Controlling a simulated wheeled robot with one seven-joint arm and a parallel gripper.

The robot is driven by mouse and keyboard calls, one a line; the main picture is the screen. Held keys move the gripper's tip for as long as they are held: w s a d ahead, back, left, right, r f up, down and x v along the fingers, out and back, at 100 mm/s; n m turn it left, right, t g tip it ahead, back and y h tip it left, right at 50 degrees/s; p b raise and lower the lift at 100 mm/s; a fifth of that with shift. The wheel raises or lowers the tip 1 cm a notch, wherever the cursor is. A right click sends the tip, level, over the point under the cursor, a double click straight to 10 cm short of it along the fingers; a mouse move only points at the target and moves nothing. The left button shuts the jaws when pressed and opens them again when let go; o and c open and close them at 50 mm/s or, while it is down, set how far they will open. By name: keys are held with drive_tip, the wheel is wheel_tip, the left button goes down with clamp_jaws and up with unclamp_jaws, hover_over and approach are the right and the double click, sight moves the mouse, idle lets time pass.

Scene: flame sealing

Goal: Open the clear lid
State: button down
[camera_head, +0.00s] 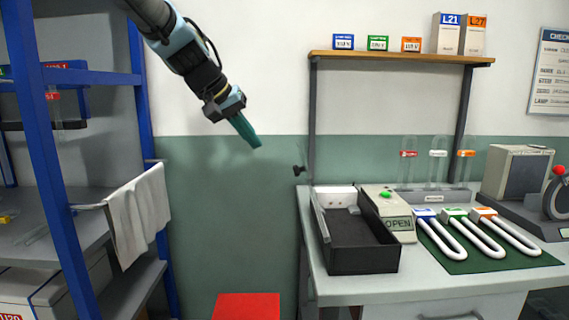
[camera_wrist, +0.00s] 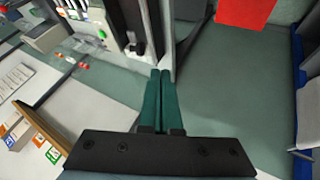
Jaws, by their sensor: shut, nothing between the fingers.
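The black open-topped box (camera_head: 365,262) sits at the left end of the workbench. A thin upright panel, apparently the clear lid (camera_head: 314,195), stands along the box's left side, seen nearly edge-on. A small dark knob (camera_head: 299,170) sticks out to its left. The box's inside shows from above in the head view. My gripper (camera_head: 256,143) is in the air up and left of the knob, apart from it, with its green fingers together and empty. In the wrist view my gripper (camera_wrist: 160,72) points toward the bench corner, and its fingers are closed against each other.
A pale unit marked OPEN with a green button (camera_head: 386,194) adjoins the box. Several bent white tubes lie on a green mat (camera_head: 470,262). A shelf (camera_head: 400,57) spans above on posts. A blue rack (camera_head: 60,150) with a towel (camera_head: 138,212) stands left. A red floor patch (camera_head: 246,306) lies between.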

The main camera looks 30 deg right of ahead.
drive_tip(key=d+f+p, duration=0.5)
drive_tip(key=d+f, duration=0.2)
drive_tip(key=d, duration=0.2)
drive_tip(key=shift+s+d, duration=0.3)
drive_tip(key=shift+d, duration=0.05)
